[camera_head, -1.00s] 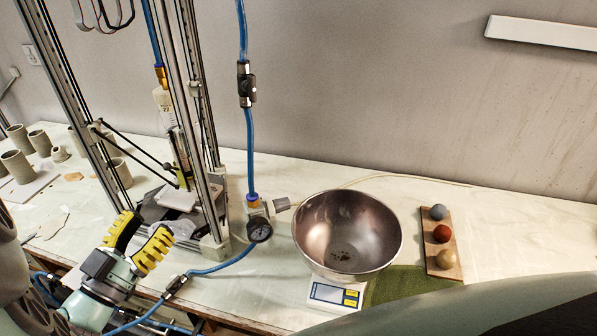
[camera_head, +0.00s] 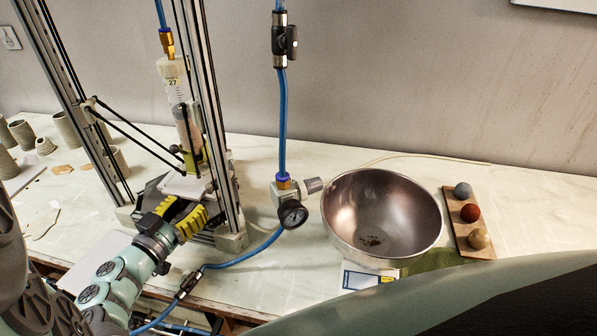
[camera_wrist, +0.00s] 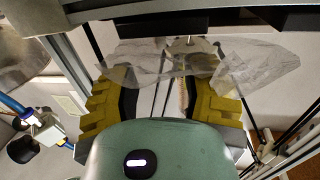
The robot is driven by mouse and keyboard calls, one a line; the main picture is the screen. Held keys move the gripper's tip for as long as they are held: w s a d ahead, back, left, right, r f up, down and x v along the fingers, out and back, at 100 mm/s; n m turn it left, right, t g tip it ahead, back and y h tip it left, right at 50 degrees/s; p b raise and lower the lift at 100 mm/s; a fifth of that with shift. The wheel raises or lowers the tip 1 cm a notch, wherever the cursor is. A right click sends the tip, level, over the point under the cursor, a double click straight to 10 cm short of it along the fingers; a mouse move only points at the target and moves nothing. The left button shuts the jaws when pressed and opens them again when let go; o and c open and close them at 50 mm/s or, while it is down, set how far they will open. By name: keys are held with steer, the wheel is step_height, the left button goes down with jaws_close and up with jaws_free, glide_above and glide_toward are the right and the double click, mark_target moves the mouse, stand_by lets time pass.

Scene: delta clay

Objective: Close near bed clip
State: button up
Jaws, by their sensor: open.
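My gripper (camera_head: 182,222) has yellow ribbed fingers and is at the front opening of the delta printer (camera_head: 215,130). In the wrist view my gripper (camera_wrist: 168,95) has its two fingers spread apart, with no object seen held between them. A crumpled translucent sheet (camera_wrist: 215,72) lies across the view just beyond the fingertips. The printer's pale bed (camera_head: 187,186) sits between the uprights, just behind the gripper. The near bed clip cannot be made out; the fingers cover the near side of the bed in the head view.
Printer uprights (camera_head: 228,150) stand close on both sides of the gripper. A blue air hose (camera_head: 240,258) and pressure gauge (camera_head: 293,214) lie to the right. A steel bowl (camera_head: 383,215) and a board with three balls (camera_head: 460,240) stand farther right. Clay cylinders (camera_head: 22,133) are at left.

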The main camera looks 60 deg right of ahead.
mark_target(207, 189)
steer(key=d, duration=0.4)
steer(key=w+d, duration=0.1)
steer(key=d, duration=0.1)
steer(key=shift+w+d, duration=0.1)
steer(key=shift+d, duration=0.25)
